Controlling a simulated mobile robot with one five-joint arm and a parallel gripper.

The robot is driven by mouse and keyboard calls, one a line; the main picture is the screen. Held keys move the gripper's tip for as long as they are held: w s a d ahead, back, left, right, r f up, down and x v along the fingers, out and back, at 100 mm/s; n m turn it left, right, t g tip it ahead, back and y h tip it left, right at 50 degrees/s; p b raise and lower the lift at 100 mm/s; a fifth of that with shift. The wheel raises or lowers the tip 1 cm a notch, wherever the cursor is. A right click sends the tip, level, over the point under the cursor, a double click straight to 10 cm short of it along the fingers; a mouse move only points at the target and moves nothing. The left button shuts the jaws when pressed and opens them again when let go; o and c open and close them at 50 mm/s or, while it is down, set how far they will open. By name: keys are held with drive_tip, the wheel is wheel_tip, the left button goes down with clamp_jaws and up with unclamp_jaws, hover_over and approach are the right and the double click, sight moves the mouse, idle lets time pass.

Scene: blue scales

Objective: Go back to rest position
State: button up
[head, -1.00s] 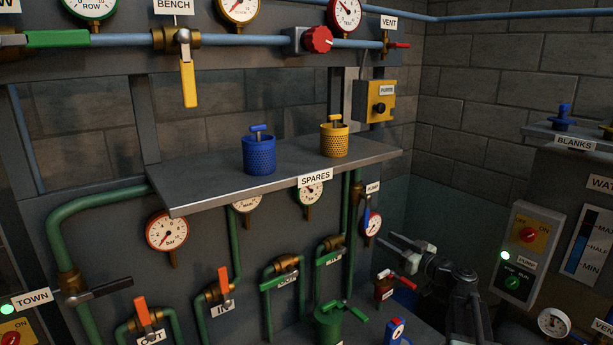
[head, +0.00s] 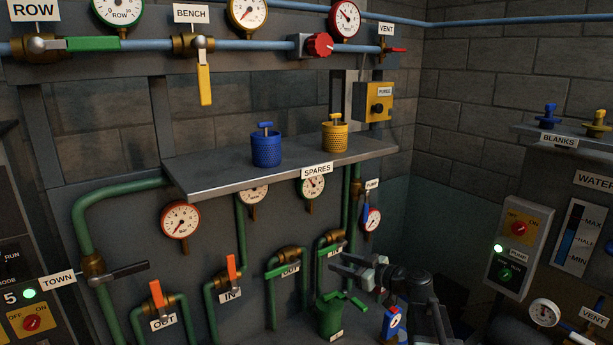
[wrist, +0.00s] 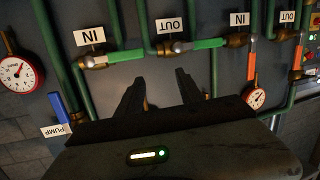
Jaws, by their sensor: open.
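My gripper (head: 338,265) is at the lower right of the middle in the head view, in front of the pipe panel and below the spares shelf (head: 230,182). In the wrist view its two dark fingers stand apart with nothing between them, so my gripper (wrist: 160,77) is open and empty. The fingers point toward the panel with the green-handled IN and OUT valves. In the head view my arm reaches in from the lower right.
A green canister (head: 329,316) and a small blue device (head: 393,322) stand below my gripper. A pump switch box (head: 519,245) is to the right. Orange-handled valves (head: 232,270) are to the left.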

drive_tip(key=s+a+f+g+h, duration=0.3)
drive_tip(key=s+a+f+g, duration=0.35)
drive_tip(key=s+f, duration=0.4)
drive_tip(key=s+d+f+m+g+h, duration=0.4)
drive_tip(key=s+d+f+m+h, duration=0.4)
drive_tip(key=s+d+f+m, duration=0.1)
drive_tip(key=shift+s+d+m+h, duration=0.4)
drive_tip(key=shift+s+d+m, duration=0.4)
drive_tip(key=shift+s+d, duration=0.85)
drive_tip(key=shift+w+d, duration=0.2)
drive_tip(key=shift+w, duration=0.05)
